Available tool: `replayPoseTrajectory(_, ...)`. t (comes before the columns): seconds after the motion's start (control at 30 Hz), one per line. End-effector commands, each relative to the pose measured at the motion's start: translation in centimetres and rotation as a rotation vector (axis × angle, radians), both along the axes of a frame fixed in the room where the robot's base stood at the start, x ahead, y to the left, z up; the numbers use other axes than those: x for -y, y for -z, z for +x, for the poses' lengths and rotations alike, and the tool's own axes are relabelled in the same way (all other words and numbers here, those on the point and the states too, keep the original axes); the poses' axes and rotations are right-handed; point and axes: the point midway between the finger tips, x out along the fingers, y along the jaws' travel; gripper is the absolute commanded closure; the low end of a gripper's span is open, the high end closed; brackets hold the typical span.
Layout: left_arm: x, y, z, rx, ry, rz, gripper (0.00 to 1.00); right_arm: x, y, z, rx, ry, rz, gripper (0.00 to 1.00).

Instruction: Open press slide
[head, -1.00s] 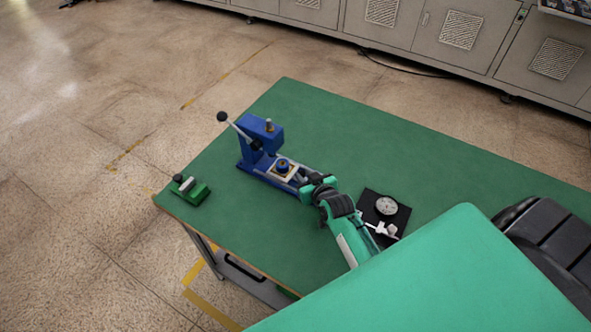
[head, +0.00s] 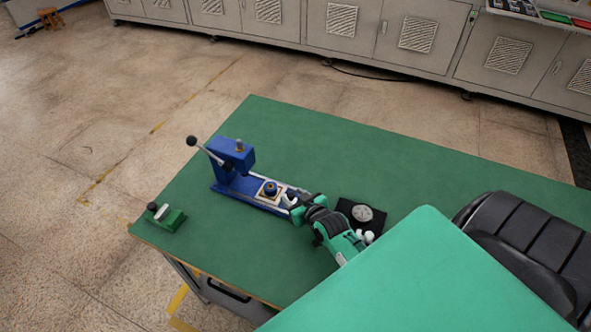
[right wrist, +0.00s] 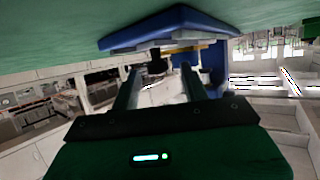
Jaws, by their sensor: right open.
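The blue press (head: 233,162) stands on the green table, its lever with a black ball rising to the left. Its slide plate (head: 262,194) carries a round blue-and-brass part on the rail, in front of the press head. My right gripper (head: 291,203) is at the near right end of the press rail. In the right wrist view, its two fingers (right wrist: 160,84) are apart, with a small dark knob (right wrist: 155,62) showing between their tips below the blue base (right wrist: 175,30). I cannot tell whether the fingers touch the knob. My left gripper is not in view.
A black pad with a round pale disc (head: 362,214) lies just right of my right gripper. A small green fixture (head: 165,217) sits near the table's left corner. The green table (head: 400,160) is clear behind the pad. Grey cabinets (head: 350,30) stand beyond the floor.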

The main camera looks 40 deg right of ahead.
Motion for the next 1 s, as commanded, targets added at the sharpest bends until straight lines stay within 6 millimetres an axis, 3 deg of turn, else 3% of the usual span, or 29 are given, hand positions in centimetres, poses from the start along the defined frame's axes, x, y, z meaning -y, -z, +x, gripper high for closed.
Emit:
replayPoseTrajectory(0.23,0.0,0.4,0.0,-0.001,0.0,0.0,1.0,-0.1,-0.4,-1.7,-0.002,0.0,-0.001,0.55)
replayPoseTrajectory(0.7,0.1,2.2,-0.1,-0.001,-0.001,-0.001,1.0,-0.6,-3.7,-9.7,-0.002,0.0,0.0,0.55)
replayPoseTrajectory(1.0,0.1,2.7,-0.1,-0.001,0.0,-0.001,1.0,-0.7,-5.1,-12.4,-0.001,0.0,0.0,0.55)
